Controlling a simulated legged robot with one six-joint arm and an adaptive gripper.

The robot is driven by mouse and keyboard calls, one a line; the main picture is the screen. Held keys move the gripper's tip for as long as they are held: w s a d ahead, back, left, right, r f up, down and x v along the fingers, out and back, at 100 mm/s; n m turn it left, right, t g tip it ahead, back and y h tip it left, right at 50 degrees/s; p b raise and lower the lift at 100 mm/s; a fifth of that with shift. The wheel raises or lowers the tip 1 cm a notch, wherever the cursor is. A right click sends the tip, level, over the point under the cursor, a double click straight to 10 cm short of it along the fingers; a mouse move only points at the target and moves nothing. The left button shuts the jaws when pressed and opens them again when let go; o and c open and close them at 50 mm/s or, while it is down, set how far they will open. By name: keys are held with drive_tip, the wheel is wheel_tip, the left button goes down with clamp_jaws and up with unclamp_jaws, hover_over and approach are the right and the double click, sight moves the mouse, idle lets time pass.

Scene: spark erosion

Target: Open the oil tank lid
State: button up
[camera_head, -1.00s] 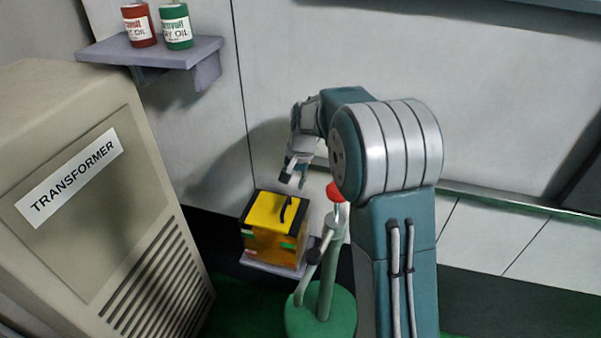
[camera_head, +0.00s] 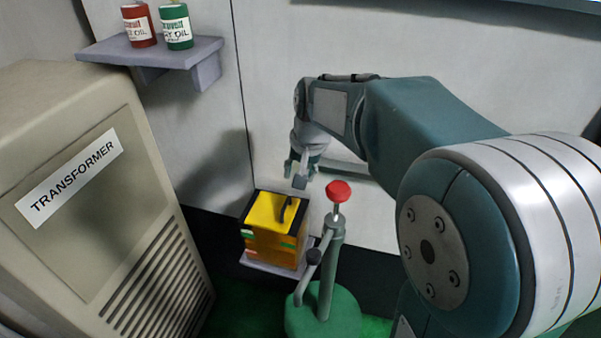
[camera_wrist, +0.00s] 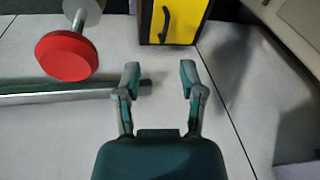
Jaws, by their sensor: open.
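The oil tank (camera_head: 272,246) is an orange-yellow box with black edges, standing low on a small grey ledge near the wall. Its yellow lid (camera_head: 268,210) lies flat on top and carries a black handle (camera_head: 287,209). In the wrist view the lid (camera_wrist: 186,22) and its handle (camera_wrist: 165,22) show at the top edge, partly cut off. My gripper (camera_head: 300,176) hangs above and slightly right of the lid, fingers pointing down. In the wrist view my gripper (camera_wrist: 158,78) is open, with nothing between its fingers, apart from the handle.
A red knob (camera_head: 338,191) on a green stand (camera_head: 322,305) rises just right of the tank; it also shows in the wrist view (camera_wrist: 66,56). A beige transformer cabinet (camera_head: 90,190) stands left. A shelf (camera_head: 150,52) holds a red can (camera_head: 139,26) and a green can (camera_head: 176,27).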

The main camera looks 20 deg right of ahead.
drive_tip(key=shift+s+a+r, duration=0.1)
drive_tip(key=shift+s+r, duration=0.2)
drive_tip(key=shift+s, duration=0.25)
